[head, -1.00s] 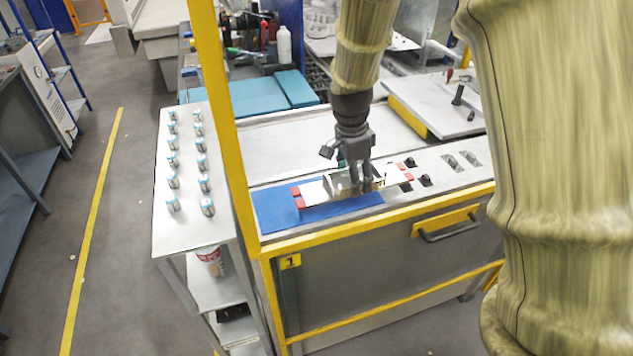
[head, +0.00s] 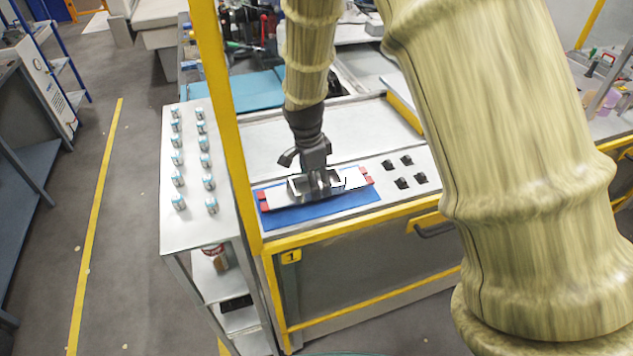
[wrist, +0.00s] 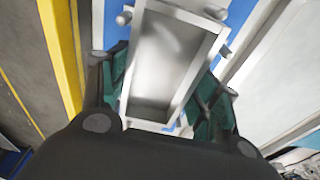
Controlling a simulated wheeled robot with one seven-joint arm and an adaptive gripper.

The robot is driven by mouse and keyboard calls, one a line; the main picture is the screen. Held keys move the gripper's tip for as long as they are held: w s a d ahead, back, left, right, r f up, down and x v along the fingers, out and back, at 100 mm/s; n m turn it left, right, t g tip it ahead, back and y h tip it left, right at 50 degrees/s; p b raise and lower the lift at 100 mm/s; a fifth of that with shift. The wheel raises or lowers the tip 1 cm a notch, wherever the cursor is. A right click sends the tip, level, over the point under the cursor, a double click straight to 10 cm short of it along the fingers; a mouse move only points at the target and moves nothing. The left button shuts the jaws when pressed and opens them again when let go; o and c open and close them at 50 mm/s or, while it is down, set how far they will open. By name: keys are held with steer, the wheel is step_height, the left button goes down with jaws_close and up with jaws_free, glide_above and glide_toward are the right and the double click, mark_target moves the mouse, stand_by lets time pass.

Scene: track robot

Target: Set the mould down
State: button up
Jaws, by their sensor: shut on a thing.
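The mould is a metal, box-like piece (wrist: 168,65) with an open rectangular cavity and pegs at its far corners. My gripper (wrist: 165,95) is shut on it, with one green-lined finger on each side. In the head view my gripper (head: 316,178) points down with the mould between its fingers, over a pale plate with red end pieces (head: 264,200). A blue mat (head: 330,212) lies under and in front of the plate. I cannot tell whether the mould touches the plate or hangs just above it.
A yellow post (head: 222,110) stands close to the left of my gripper. Beyond it, a white table (head: 190,228) bears several small cylinders. Black fixtures (head: 402,172) sit on the bench to the right. The grey bench top (head: 262,140) behind is clear.

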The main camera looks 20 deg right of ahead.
steer(key=shift+f+p, duration=0.35)
steer(key=shift+f, duration=0.5)
steer(key=shift+d+f, duration=0.1)
steer(key=o, duration=1.5)
steer(key=shift+c, duration=0.2)
step_height(320, 180, up, 12)
steer(key=a+b, duration=0.1)
steer(key=b, duration=0.2)
steer(key=shift+a+b, duration=0.25)
steer(key=shift+b, duration=0.1)
